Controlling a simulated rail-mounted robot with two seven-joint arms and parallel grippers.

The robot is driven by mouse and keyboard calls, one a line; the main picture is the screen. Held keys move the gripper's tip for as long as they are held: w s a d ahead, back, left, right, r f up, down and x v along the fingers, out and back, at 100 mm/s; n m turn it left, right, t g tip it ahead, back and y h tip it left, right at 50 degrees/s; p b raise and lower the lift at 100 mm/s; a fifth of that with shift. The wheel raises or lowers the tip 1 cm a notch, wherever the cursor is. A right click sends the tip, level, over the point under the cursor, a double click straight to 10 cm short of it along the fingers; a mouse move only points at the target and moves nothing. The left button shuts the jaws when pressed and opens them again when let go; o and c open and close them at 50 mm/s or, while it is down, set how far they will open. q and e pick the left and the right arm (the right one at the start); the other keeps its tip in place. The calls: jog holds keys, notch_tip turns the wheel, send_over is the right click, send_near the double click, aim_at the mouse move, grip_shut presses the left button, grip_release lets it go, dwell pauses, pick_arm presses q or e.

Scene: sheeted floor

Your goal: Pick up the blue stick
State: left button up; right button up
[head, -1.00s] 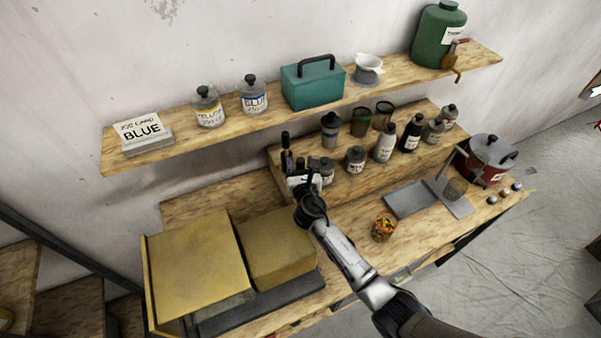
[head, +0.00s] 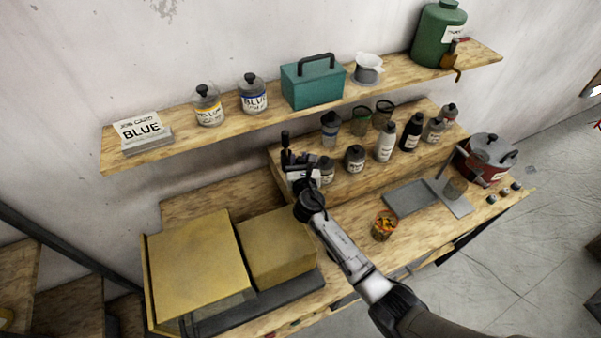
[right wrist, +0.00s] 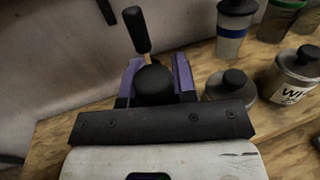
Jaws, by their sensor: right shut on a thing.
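My right gripper (head: 299,163) is at the left end of the raised wooden step, by the small jars. In the right wrist view its purple-padded fingers (right wrist: 157,72) are shut on a black-handled thing. A black upright handle (right wrist: 137,30) on a thin tan shaft rises just beyond the fingers, and a round black knob (right wrist: 155,86) sits between them. The handle also shows in the head view (head: 285,138). I cannot tell whether handle and knob are one piece. No blue colour shows on the held thing. My left gripper is not in view.
Jars and bottles, among them a white bottle (head: 385,142), stand close on the right. A teal toolbox (head: 312,83) and a card reading BLUE (head: 142,130) are on the shelf above. A yellow-brown box (head: 197,266) stands at the left. Orange bits fill a cup (head: 383,226).

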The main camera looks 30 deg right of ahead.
jog(key=shift+r, duration=0.1)
notch_tip(320, 180, up, 10)
jog(key=shift+f+p, duration=0.1)
jog(key=shift+p, duration=1.15)
